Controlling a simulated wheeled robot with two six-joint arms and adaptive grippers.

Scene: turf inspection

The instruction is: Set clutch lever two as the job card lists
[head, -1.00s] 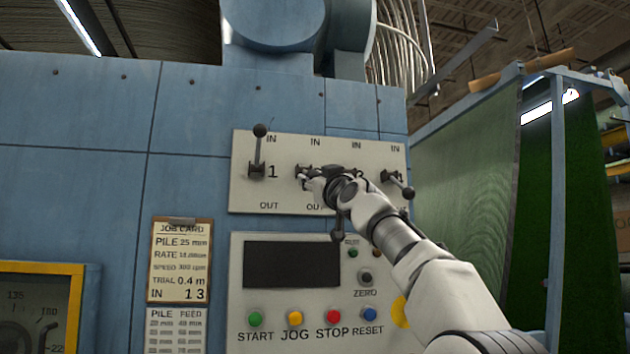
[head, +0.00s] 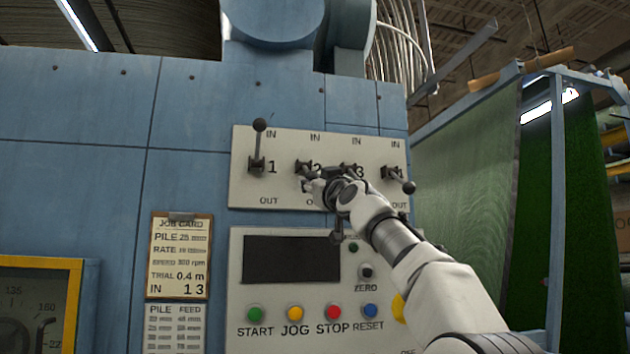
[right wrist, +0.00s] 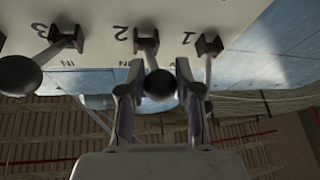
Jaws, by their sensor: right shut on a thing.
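My right gripper (head: 312,184) is at clutch lever two on the cream lever panel (head: 240,190). In the right wrist view, its fingers stand either side of lever two's dark ball knob (right wrist: 160,84) and are shut on it. The lever's exact angle is hard to tell. The job card (head: 180,257) on a clipboard reads PILE 25 mm, TRIAL 0.4 m and IN 1 3. My left gripper is not in view.
Lever one (head: 259,145) points up toward IN. Lever three's knob (right wrist: 20,75) is close beside my gripper. Lever four's knob (head: 408,187) sticks out to the right. Below are a dark display (head: 290,259) and several buttons. Green turf (head: 465,170) hangs at the right.

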